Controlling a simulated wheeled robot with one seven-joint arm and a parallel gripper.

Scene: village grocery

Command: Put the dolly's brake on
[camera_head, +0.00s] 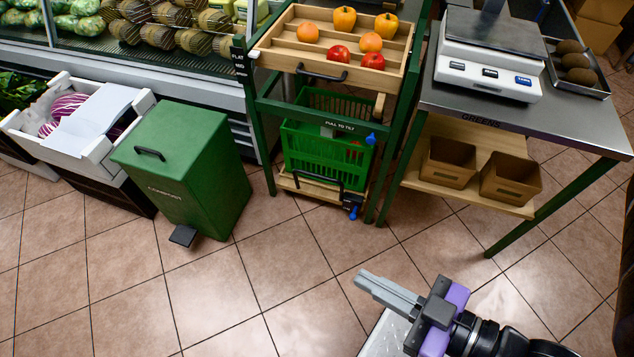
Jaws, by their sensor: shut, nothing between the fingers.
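A low wooden dolly (316,190) stands on the floor at the foot of the green rack, under stacked green crates (318,155). A small blue lever (353,212) shows at its front right corner, next to a dark plate too small to read. Whether the lever is up or down I cannot tell. My gripper (364,281) is shut and empty, in front of the rack and apart from the dolly. Its fingers point left in the picture.
A second blue knob (371,139) sits on the rack's right side by a "PULL TO TILT" label. A green compost bin (182,165) with a pedal stands left. A steel scale table (560,122) stands right. Tiled floor before the rack is clear.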

